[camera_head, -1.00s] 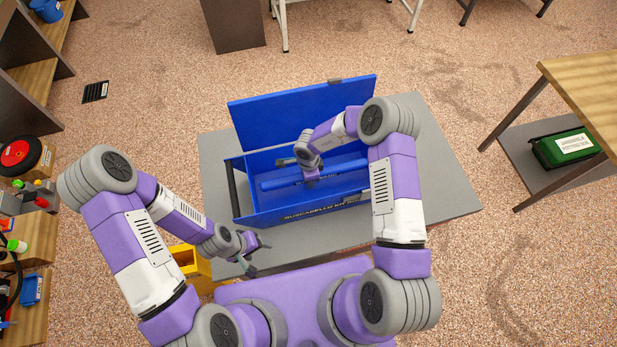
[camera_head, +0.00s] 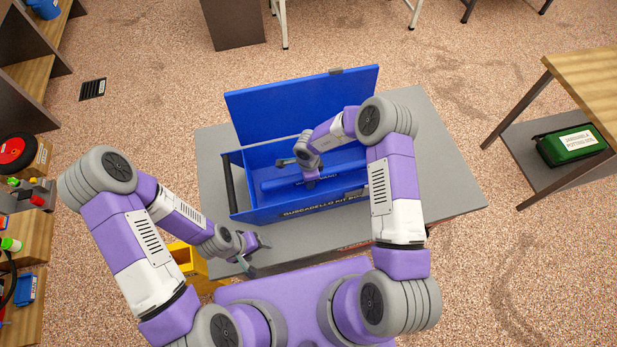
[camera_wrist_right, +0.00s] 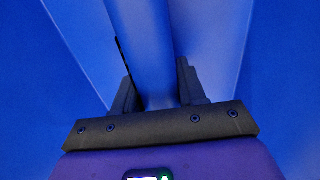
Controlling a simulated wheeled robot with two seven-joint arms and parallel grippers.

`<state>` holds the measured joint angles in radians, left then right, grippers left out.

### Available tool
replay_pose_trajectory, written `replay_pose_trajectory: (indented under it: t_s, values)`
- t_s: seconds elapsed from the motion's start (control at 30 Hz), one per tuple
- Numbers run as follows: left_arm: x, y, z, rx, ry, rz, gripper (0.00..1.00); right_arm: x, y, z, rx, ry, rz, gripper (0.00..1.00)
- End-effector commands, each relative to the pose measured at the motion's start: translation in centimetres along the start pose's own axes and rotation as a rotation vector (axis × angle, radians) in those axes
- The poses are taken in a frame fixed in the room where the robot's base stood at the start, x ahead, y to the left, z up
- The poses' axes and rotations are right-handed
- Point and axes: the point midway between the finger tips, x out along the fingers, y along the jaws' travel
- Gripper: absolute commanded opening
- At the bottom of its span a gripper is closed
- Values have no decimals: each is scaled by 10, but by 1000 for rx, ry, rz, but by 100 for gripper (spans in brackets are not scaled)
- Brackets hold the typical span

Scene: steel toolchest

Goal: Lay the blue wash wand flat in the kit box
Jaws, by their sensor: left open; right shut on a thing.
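The blue kit box (camera_head: 265,215) stands on a grey table, with its hinged lid (camera_head: 300,105) open at the back. The blue wash wand (camera_head: 278,186) is a long bar lying lengthwise inside the box walls, roughly level. My right gripper (camera_head: 311,182) reaches down into the box around the wand's middle. In the right wrist view the wand (camera_wrist_right: 143,45) runs between the two fingers, and the right gripper (camera_wrist_right: 157,90) is shut on it. I cannot tell whether the wand touches the box floor. My left gripper (camera_head: 257,255) is open and empty, outside the box near its front left.
The grey tabletop (camera_head: 440,165) is clear right of the box. A yellow object (camera_head: 185,255) stands beneath my left forearm. A side table (camera_head: 590,75) at the right has a green case (camera_head: 572,145) on its lower shelf. Shelves with parts line the left edge.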

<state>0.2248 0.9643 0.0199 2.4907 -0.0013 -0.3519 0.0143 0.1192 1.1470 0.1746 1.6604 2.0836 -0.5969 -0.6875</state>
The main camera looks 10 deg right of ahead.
Motion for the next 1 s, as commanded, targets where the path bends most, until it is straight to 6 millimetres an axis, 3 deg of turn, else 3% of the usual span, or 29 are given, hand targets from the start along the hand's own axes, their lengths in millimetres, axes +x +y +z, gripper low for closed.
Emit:
replay_pose_trajectory:
  t_s: [0.7, 0.73, 1.0]
  values:
    - [6, -2, 0, 0, 0, 0, 70, 15, 0, 0, 0, -1, -1, 0]
    - [5, -2, 0, 0, 0, 0, 70, 14, 0, 0, 0, 0, -1, 45]
    - [5, -2, 0, 0, 0, 0, 70, 14, 0, 0, 0, 0, 0, 86]
